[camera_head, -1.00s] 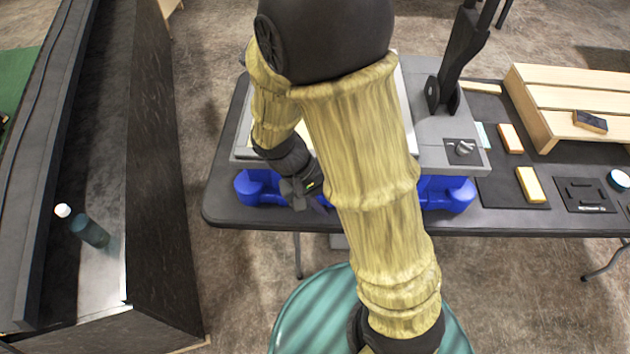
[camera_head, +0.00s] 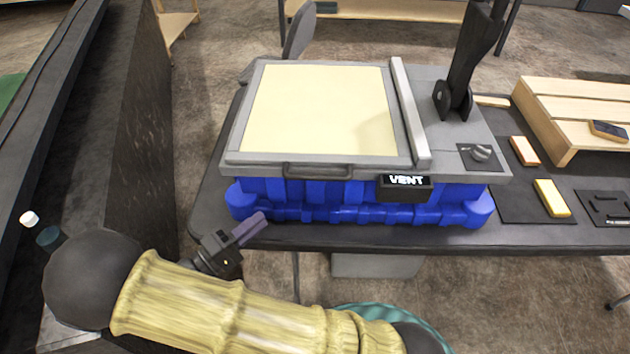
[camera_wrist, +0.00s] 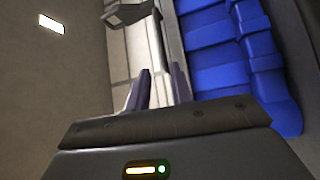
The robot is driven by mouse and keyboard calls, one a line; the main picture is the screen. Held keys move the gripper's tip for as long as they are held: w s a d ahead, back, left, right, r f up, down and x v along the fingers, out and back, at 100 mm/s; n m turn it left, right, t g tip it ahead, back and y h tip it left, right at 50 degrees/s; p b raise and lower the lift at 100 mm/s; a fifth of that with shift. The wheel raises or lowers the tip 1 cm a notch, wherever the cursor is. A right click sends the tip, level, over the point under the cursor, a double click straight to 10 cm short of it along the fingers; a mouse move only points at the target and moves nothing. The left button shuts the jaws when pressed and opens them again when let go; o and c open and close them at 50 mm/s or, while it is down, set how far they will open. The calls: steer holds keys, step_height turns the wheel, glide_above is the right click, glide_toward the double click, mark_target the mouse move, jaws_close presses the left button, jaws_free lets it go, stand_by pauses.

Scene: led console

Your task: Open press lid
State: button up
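The press lid (camera_head: 240,130) is a flat grey frame around a cream panel, lying shut on the blue press base (camera_head: 340,205) in the head view. A dark bar handle (camera_head: 318,171) runs along its front edge. My gripper (camera_head: 254,226) is at the table's front edge, in front of and below the lid's left front corner, apart from the handle. In the wrist view its two purple fingers (camera_wrist: 160,88) stand apart with nothing between them. The blue base shows on the right of that view (camera_wrist: 235,50).
A black VENT sign (camera_head: 405,182) hangs at the press front. A dark upright lever (camera_head: 465,65) and a knob (camera_head: 480,153) stand right of the lid. A yellow block (camera_head: 552,198) and a wooden stand (camera_head: 570,105) lie farther right. A dark counter (camera_head: 60,130) runs along the left.

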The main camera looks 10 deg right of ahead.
mark_target(315, 176)
steer(key=p+x, duration=0.2)
steer(key=x, duration=1.5)
steer(key=shift+d+p, duration=0.3)
jaws_close()
